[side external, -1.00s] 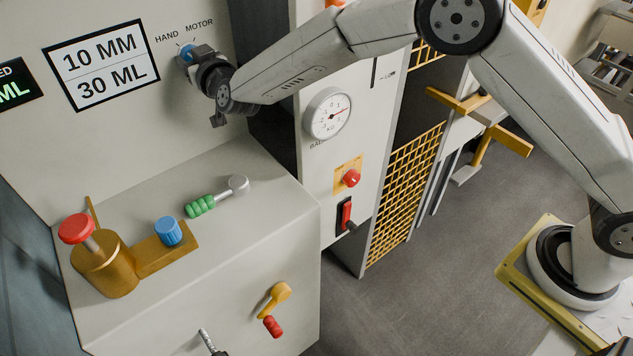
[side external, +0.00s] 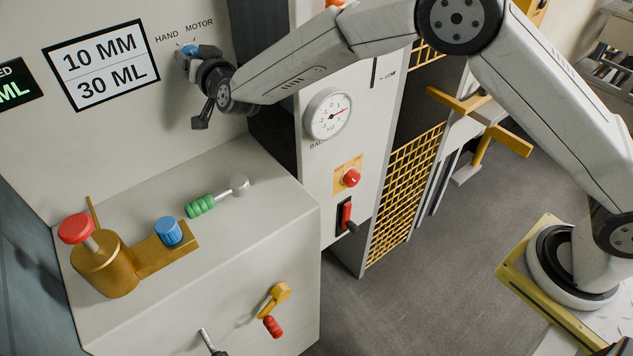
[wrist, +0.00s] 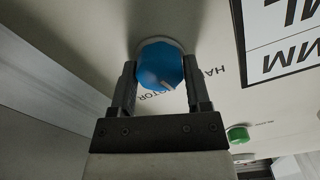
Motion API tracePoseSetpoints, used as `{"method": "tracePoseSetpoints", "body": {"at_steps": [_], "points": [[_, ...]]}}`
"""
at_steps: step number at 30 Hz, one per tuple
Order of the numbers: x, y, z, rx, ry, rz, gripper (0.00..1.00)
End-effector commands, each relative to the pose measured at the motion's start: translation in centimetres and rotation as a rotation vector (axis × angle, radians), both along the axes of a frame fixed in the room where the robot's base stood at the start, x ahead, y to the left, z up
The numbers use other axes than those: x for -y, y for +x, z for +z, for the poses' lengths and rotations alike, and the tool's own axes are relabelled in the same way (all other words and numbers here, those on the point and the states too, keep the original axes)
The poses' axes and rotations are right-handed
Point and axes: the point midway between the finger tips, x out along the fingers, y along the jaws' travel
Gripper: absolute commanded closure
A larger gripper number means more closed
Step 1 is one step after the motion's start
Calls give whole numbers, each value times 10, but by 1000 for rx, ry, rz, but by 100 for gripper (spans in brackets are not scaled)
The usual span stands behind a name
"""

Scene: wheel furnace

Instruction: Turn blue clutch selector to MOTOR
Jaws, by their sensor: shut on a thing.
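The blue clutch selector (side external: 189,48) is a round knob on the pale upright panel, below the printed words HAND and MOTOR. In the side view it is mostly hidden by my gripper (side external: 190,60). In the wrist view the blue selector (wrist: 158,62) sits between the two dark fingers of my gripper (wrist: 160,78), one on each side. The gripper is shut on it. A pale pointer mark on the knob's edge faces the label side, seemingly between HAND and MOTOR. The MOTOR label (wrist: 157,94) is partly covered by the gripper.
A 10 MM / 30 ML sign (side external: 100,64) is left of the selector. On the ledge below stand a red-topped brass cylinder (side external: 104,264), another blue knob (side external: 168,232) and a green-handled lever (side external: 201,205). A dial gauge (side external: 328,114) is on the cabinet at right.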

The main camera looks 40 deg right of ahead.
Motion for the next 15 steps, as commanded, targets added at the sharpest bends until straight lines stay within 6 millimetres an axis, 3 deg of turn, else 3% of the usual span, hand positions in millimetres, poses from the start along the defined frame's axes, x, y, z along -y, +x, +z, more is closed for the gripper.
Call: {"method": "tracePoseSetpoints", "body": {"at_steps": [15], "points": [[1, 0, 0, 2, 488, -1, 97]]}}
